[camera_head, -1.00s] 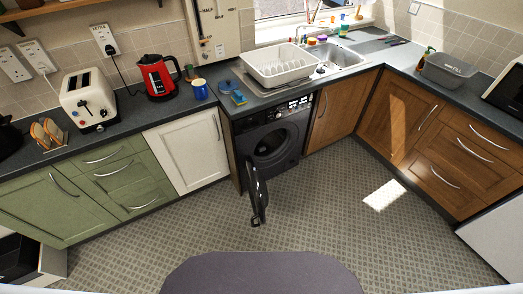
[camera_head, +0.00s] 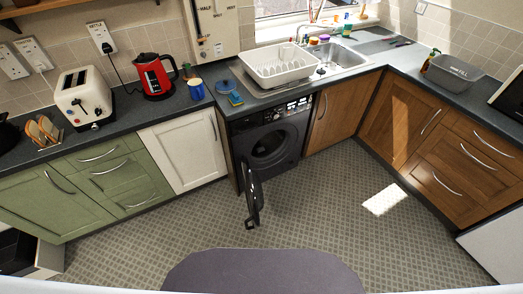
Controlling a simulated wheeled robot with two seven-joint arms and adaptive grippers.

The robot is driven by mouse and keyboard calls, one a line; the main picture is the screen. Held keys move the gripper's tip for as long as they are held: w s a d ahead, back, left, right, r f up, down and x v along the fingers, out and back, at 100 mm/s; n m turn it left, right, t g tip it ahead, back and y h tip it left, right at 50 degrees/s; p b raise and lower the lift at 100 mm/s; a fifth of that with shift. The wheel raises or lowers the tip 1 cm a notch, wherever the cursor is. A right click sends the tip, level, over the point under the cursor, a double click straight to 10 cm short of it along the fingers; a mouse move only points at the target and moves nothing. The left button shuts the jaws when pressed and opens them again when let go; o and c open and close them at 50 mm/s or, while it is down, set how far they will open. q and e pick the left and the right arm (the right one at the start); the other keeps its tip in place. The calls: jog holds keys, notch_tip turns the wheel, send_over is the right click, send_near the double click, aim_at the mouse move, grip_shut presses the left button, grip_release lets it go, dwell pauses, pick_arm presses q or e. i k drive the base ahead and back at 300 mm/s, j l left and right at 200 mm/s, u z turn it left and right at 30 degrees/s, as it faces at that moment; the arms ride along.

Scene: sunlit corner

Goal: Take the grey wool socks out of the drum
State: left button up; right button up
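A black washing machine (camera_head: 285,120) stands under the worktop in the corner. Its round door (camera_head: 251,196) hangs open, swung out towards me. The drum opening (camera_head: 272,145) faces me and its inside is dark. I cannot make out the grey wool socks in it. Neither of my grippers shows in the head view.
Patterned floor (camera_head: 220,225) lies clear before the machine. A white cupboard (camera_head: 185,150) stands left of it, a wooden cupboard (camera_head: 337,112) right. A dish rack (camera_head: 282,66), a blue mug (camera_head: 196,89) and a red kettle (camera_head: 156,76) stand on the worktop.

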aim_at(259, 149)
jog(key=i+l, duration=0.15)
jog(key=l, duration=0.2)
jog(key=i+l, duration=0.1)
jog(key=l, duration=0.2)
jog(key=i+l+u, duration=0.1)
jog(key=l, duration=0.25)
jog(key=i+l, duration=0.15)
jog(key=l, duration=0.15)
jog(key=i+l+u, duration=0.1)
jog(key=l, duration=0.25)
jog(key=i+l, duration=0.15)
jog(key=l, duration=0.15)
jog(key=i+l, duration=0.15)
jog(key=l, duration=0.15)
jog(key=i+l+u, duration=0.1)
jog(key=l, duration=0.2)
jog(key=i+l, duration=0.3)
jog(key=i+l+u, duration=0.15)
jog(key=i, duration=0.35)
jog(key=i+l, duration=0.25)
jog(key=i, duration=0.25)
jog(key=j+u, duration=0.05)
